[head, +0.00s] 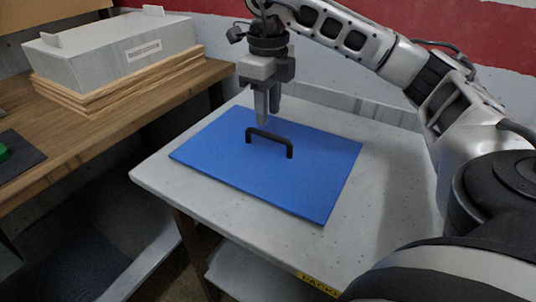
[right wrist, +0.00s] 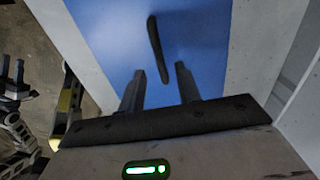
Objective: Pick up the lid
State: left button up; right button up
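The lid (head: 220,158) is a flat blue panel with a black bar handle (head: 269,139) standing up near its middle. It lies flat on a light grey table. My right gripper (head: 268,116) points down just above and behind the handle in the head view, apart from it.
The grey table (head: 160,181) has bare room around the lid. A wooden bench (head: 75,150) at the left holds a grey-white box (head: 110,55) on stacked brown boards (head: 120,85). A wall stands close behind the table.

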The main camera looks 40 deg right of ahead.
aim_at(268, 133)
jog(key=shift+f+b, duration=0.4)
jog(key=shift+f, duration=3.15)
grip_shut()
